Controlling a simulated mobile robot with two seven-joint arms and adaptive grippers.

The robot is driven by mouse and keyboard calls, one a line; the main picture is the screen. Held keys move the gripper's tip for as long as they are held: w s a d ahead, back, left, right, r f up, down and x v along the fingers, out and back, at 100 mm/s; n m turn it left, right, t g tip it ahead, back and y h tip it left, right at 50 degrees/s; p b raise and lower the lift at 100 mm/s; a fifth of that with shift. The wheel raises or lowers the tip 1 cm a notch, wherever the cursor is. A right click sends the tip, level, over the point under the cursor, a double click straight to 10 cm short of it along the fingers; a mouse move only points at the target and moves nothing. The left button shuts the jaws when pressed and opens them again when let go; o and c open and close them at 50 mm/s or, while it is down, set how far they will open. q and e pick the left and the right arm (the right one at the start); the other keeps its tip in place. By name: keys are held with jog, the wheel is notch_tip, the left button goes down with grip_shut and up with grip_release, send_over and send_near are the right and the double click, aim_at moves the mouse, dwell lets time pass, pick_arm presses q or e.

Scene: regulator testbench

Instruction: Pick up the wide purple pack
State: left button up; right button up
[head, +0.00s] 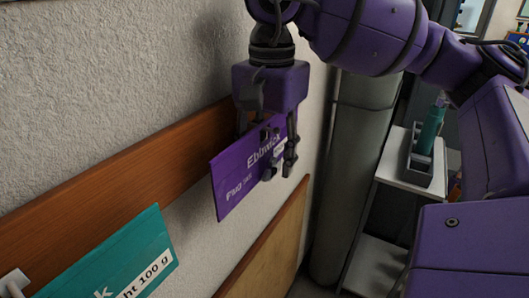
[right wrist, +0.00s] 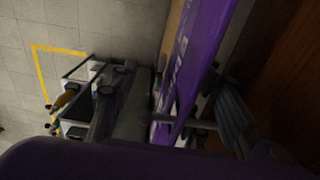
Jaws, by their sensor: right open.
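The wide purple pack (head: 240,178) is a flat panel with white lettering, upright and slightly tilted against the wooden rail on the wall. My right gripper (head: 272,162) reaches down over its right end, with dark fingers in front of its face. In the right wrist view the pack (right wrist: 198,50) runs edge-on between the fingers of my right gripper (right wrist: 172,115). The gripper is open; I cannot tell whether a finger touches the pack. The fingers and palm hide part of the pack's right end and top edge. My left gripper is in neither view.
A teal pack (head: 125,262) is at the lower left, by a white hook (head: 14,282). The wooden rail (head: 110,185) runs along the rough wall. A grey column (head: 355,150) and a white shelf (head: 396,160) with a teal bottle (head: 431,130) stand right of the pack.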

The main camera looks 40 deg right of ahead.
grip_shut()
jog(key=shift+w+r, duration=0.1)
dwell(0.4)
jog(key=shift+r, duration=0.15)
jog(key=s+d+b, duration=0.1)
jog(key=s+d, duration=0.2)
jog(key=s, duration=0.5)
jog(key=s+d+b, duration=0.1)
jog(key=s+d, duration=0.2)
jog(key=s, duration=0.5)
jog(key=shift+s+d, duration=0.4)
